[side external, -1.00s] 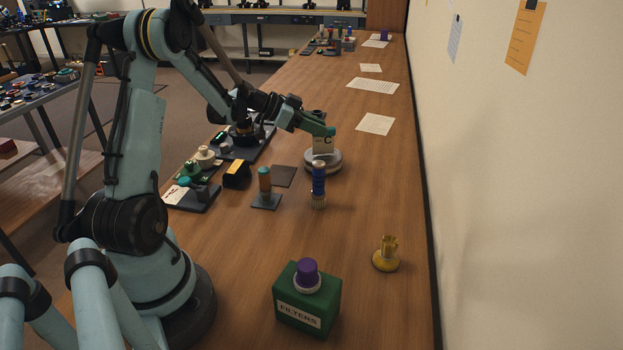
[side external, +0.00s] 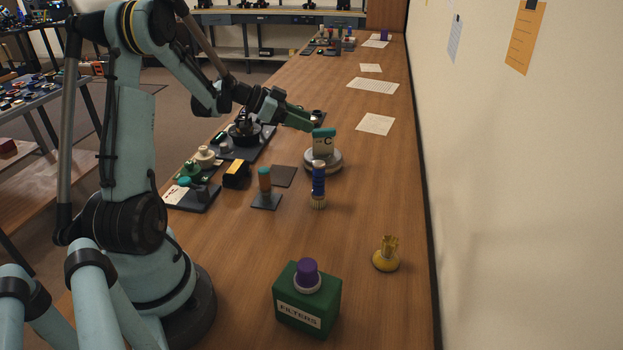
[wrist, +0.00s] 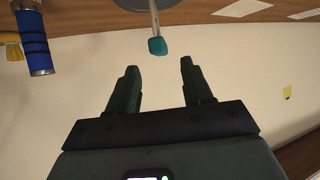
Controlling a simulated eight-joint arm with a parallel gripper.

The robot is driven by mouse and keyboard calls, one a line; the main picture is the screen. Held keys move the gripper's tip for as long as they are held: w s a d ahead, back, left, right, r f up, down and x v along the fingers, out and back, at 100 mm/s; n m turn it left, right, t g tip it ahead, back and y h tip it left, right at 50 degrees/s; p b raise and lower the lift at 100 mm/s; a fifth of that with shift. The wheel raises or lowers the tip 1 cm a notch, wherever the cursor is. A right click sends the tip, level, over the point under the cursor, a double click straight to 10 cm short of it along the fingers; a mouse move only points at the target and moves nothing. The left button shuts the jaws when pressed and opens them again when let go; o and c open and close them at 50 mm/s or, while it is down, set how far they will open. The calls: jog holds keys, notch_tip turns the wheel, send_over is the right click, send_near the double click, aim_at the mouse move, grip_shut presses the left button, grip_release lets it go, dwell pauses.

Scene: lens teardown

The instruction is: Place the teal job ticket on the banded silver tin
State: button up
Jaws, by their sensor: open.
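The job ticket (side external: 323,144), a pale card with a teal top edge and a letter C, stands upright on the round banded silver tin (side external: 323,162). In the wrist view the ticket's teal end (wrist: 157,46) lies just beyond my fingertips, with the tin's grey edge (wrist: 140,4) at the top. My gripper (side external: 311,126) is up and to the left of the ticket, apart from it. In the wrist view its fingers (wrist: 159,66) are spread with nothing between them.
A blue-handled brush (side external: 318,183) stands close in front of the tin. A green filters box (side external: 307,300) and a yellow piece (side external: 386,257) are nearer. The right bench side is mostly clear.

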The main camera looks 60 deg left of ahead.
jog(key=v, duration=0.8)
jog(key=w+d+n+g+y, duration=0.1)
jog(key=d+n+g+y, duration=0.2)
jog(key=d, duration=1.4)
jog(key=s+d+n+y, duration=0.1)
jog(key=s+d, duration=0.2)
jog(key=d, duration=0.2)
jog(key=s+d+f+n+y, duration=0.1)
jog(key=s+d, duration=0.3)
jog(key=d, duration=0.2)
jog(key=shift+d+g, duration=0.25)
jog(key=shift+g, duration=0.15)
